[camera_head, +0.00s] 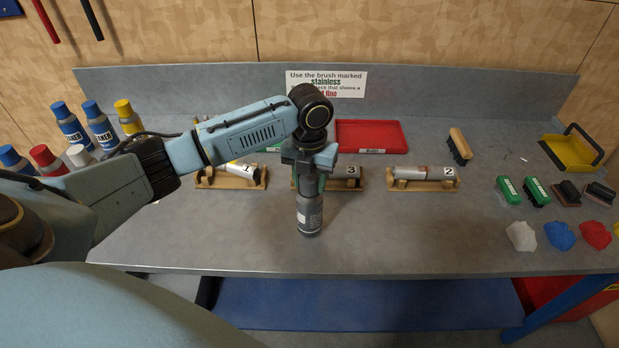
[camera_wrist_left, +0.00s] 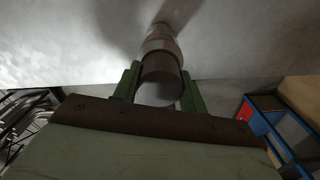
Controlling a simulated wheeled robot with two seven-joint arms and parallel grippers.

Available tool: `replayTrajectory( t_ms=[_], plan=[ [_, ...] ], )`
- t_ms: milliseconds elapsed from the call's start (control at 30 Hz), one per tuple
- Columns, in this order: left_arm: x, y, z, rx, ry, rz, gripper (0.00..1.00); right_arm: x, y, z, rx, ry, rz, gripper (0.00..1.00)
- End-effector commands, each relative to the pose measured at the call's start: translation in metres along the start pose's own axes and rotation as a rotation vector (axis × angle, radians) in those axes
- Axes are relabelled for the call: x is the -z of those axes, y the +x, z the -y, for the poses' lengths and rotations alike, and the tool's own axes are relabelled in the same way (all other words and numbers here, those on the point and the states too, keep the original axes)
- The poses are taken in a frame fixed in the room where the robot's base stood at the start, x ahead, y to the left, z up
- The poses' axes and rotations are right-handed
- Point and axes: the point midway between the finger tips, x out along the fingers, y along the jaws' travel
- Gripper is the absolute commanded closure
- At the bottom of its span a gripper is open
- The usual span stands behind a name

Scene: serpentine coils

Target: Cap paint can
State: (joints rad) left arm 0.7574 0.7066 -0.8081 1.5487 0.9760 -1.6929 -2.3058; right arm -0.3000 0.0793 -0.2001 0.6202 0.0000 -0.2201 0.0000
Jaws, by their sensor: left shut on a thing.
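A grey paint can (camera_head: 309,215) with a pale label stands upright on the bench, in front of the middle wooden stand. My left gripper (camera_head: 311,178) comes down over its top. In the left wrist view my left gripper's green fingers (camera_wrist_left: 160,90) are shut on both sides of a dark, cap-like cylinder (camera_wrist_left: 161,72) in line with the paler can (camera_wrist_left: 160,45) below. I cannot tell whether the cap is fully seated, since the fingers hide the join. My right gripper is not in view.
Wooden stands hold silver pipes marked 1 (camera_head: 238,171), 3 (camera_head: 345,172) and 2 (camera_head: 425,173). Several cleaner bottles (camera_head: 72,130) stand at left. A red tray (camera_head: 371,136) lies behind. Brushes (camera_head: 508,191) and coloured rags (camera_head: 559,236) lie at right.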

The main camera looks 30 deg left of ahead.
Motion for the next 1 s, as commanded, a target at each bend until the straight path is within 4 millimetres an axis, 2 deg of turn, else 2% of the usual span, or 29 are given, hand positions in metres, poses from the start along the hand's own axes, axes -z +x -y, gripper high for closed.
replayTrajectory(
  t_ms=[167,200,367,567,733,1000],
  plan=[
    [0.0001,0.0002,0.0002,0.000,0.000,0.000,0.79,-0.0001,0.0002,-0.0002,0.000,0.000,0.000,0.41],
    [0.0001,0.0002,0.0002,0.000,0.000,0.000,0.53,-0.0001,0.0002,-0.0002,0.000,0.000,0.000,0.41],
    [0.0001,0.0001,0.0002,0.000,0.000,0.000,0.33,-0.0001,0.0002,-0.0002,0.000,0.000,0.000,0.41],
    [0.0001,0.0000,0.0002,0.000,0.000,0.000,0.31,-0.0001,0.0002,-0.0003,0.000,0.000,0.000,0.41],
    [0.0000,0.0000,0.0002,0.000,0.000,0.000,0.11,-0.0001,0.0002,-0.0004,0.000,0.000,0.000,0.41],
    [0.0000,-0.0005,0.0001,0.000,0.000,0.000,0.11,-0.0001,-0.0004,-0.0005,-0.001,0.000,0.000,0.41]
  ],
)
